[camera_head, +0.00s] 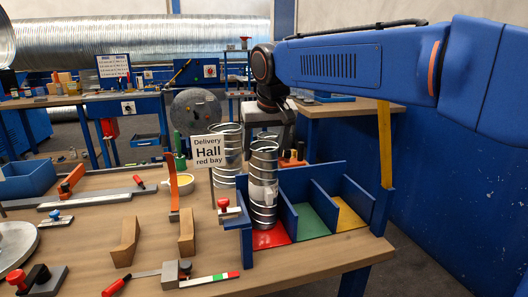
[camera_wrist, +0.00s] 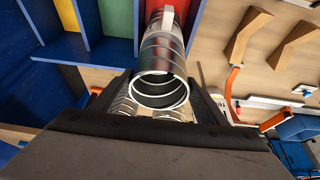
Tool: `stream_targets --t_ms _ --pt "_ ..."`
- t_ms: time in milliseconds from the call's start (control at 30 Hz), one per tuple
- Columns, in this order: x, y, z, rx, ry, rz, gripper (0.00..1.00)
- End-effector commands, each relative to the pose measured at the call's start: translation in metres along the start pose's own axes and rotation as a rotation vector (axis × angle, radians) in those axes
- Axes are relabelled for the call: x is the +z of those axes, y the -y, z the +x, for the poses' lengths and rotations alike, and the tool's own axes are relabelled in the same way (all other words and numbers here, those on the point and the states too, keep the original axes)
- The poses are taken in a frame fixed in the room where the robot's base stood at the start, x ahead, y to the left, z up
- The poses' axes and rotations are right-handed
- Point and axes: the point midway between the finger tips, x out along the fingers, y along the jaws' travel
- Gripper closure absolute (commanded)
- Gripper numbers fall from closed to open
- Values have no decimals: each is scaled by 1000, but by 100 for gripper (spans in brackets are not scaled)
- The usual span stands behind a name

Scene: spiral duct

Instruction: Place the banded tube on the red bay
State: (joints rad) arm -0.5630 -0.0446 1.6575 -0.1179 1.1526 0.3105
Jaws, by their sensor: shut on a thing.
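A silvery banded tube (camera_head: 263,190) with a pale label stands upright at the red bay (camera_head: 274,237), its lower end over the red floor. I cannot tell whether it touches the floor. My gripper (camera_wrist: 162,88) is shut on the tube, with a dark finger on each side of it in the wrist view. That view looks down on the tube's open end (camera_wrist: 160,92), with the red bay (camera_wrist: 183,14) beyond it.
Green (camera_head: 307,221) and yellow (camera_head: 349,214) bays lie to the right behind blue dividers. Another banded tube (camera_head: 225,160) stands behind, left of the held one. A sign (camera_head: 209,150) reads "Delivery Hall red bay". Wooden blocks (camera_head: 126,243) and tools lie on the bench at left.

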Motion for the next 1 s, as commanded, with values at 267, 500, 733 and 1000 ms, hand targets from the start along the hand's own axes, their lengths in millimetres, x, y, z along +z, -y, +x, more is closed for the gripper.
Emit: stream_targets --t_ms 267,500,733,1000 --pt "2 0 4 0 -1 0 82" --pt "3 0 7 0 0 0 16" --pt "3 0 6 0 0 0 14" --pt "1 0 -8 -1 -2 0 14"
